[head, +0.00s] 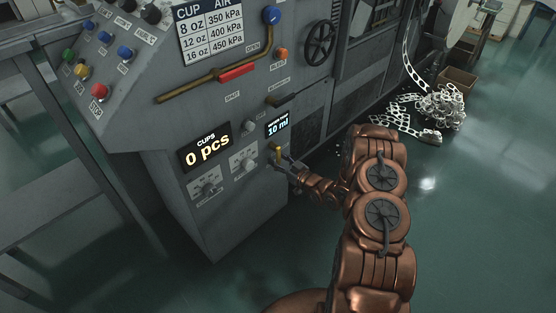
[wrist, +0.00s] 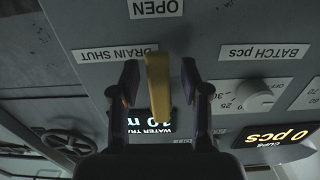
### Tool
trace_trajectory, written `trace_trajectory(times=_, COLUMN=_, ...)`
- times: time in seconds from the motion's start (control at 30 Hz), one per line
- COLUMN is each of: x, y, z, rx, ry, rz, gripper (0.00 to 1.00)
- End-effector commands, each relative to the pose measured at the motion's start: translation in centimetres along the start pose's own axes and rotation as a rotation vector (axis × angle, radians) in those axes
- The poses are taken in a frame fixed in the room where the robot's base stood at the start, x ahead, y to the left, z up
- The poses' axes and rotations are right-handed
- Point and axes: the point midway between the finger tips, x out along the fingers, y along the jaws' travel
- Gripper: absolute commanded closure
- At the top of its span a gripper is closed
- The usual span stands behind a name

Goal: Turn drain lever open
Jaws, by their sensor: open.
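The yellow drain lever (wrist: 158,88) stands between the two fingers of my gripper (wrist: 160,80) in the wrist view, which shows the panel upside down. The gripper is open, with a gap on each side of the lever. The DRAIN SHUT label (wrist: 116,53) is left of the lever and the OPEN label (wrist: 155,9) is above it in that view. In the head view the lever (head: 277,153) is small and upright on the machine front, with my gripper (head: 284,165) at it. The lever's far end and pivot are hard to make out.
The water display (head: 278,127) is just above the lever, and the batch knob (head: 243,160) is to its left. The cups display (head: 206,146) reads 0 pcs. A black handwheel (head: 320,42) is higher up. Scrap strips (head: 440,108) lie on the floor at the right.

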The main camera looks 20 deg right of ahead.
Motion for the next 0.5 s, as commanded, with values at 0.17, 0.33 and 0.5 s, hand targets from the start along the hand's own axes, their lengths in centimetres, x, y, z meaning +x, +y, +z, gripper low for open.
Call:
trace_trajectory(times=0.17, x=-1.5, y=0.1, z=0.1, rx=0.002, ry=-0.002, rz=0.002, gripper=0.54)
trace_trajectory(times=0.33, x=-3.8, y=0.2, z=0.0, rx=0.002, ry=-0.002, rz=0.003, gripper=0.54)
trace_trajectory(times=0.5, x=-6.1, y=0.2, z=0.0, rx=0.000, ry=-0.002, rz=0.002, gripper=0.54)
